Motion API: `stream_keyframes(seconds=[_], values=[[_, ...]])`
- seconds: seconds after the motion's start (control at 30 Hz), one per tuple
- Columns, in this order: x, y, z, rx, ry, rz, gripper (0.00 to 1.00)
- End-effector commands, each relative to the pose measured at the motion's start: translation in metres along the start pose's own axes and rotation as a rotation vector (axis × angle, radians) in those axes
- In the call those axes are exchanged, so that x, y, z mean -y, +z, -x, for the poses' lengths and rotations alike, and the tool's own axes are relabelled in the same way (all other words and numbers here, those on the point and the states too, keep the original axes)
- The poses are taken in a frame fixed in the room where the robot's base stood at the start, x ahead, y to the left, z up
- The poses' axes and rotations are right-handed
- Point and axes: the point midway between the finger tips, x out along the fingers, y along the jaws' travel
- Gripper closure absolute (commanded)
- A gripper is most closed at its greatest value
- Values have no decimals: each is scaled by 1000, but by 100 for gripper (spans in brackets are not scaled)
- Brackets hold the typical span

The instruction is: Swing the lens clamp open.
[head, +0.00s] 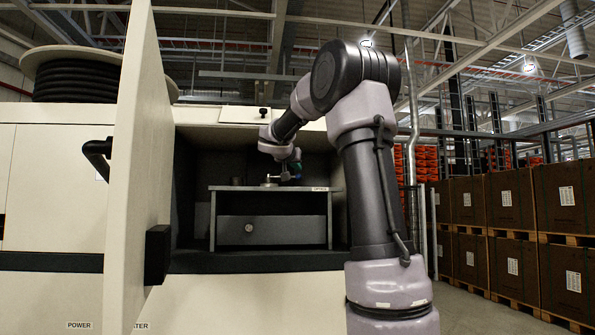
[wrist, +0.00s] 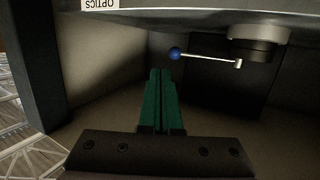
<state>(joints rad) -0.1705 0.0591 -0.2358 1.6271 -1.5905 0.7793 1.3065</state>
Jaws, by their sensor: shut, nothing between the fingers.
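The lens clamp shows in the wrist view as a thin metal lever (wrist: 208,58) with a blue ball (wrist: 175,54) at its free end. The lever's other end meets a small post beside a dark round lens mount (wrist: 256,48). My gripper (wrist: 161,73) has green fingers pressed together, with nothing between them. Its tips appear just below and left of the blue ball in the picture; I cannot tell the gap in depth. In the head view my gripper (head: 292,171) is small, inside the open cabinet above a shelf (head: 225,188); the clamp is too small to make out there.
The open cabinet door (head: 138,150) stands at the left of the opening. A drawer front (head: 280,231) lies under the shelf. Stacked boxes (head: 505,200) stand off to the right.

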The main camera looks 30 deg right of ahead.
Motion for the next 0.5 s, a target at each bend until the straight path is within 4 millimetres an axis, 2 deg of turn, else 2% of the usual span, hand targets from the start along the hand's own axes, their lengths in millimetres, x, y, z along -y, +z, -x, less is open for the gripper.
stream_keyframes(seconds=[0.1,0.23,0.5], values=[[-4,-1,20,-1,-3,-1,100],[-9,-1,38,-1,-2,-2,100],[-12,0,50,-1,-1,1,100]])
